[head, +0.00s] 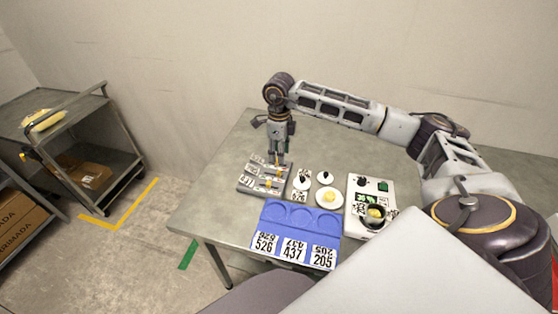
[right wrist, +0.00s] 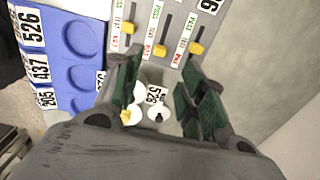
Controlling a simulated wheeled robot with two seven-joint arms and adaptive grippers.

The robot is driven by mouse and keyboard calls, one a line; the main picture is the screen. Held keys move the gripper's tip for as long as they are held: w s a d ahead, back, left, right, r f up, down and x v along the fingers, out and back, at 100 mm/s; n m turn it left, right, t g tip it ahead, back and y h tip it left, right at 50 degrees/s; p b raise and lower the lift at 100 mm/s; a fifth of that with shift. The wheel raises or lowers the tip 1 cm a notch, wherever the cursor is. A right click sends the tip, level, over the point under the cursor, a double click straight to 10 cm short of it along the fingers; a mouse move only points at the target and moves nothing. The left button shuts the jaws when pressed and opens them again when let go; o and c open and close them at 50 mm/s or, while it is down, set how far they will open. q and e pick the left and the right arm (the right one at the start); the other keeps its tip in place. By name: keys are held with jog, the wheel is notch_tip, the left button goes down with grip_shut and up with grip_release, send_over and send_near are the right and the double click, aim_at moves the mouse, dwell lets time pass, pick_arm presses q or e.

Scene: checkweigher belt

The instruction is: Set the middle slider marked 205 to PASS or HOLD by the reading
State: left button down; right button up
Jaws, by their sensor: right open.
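The grey slider panel (head: 246,189) lies on the table, with three yellow-knobbed sliders. In the right wrist view, the middle slider's yellow knob (right wrist: 160,50) sits near the red-lettered end of its slot, away from the green-lettered end. Its number is not readable there. My right gripper (head: 279,158) is over the far part of the panel, pointing down; in the wrist view its open fingers (right wrist: 160,98) hold nothing. The scale (head: 356,184) at the right has a small green display (head: 362,197), too small to read. My left gripper is not in view.
A blue tray (head: 273,212) marked 526, 437 and 205 lies at the near edge. White discs, one with a yellow item (head: 329,196), stand between panel and scale. A dark bowl (head: 376,215) with yellow contents is on the scale. The table's far left is clear.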

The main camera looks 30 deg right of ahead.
jog(key=shift+r, duration=1.5)
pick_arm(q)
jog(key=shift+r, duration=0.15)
pick_arm(e)
jog(key=shift+r, duration=0.15)
pick_arm(q)
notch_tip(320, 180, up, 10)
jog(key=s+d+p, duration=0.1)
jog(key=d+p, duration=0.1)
jog(key=p, duration=0.8)
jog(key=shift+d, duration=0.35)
pick_arm(e)
notch_tip(320, 180, up, 10)
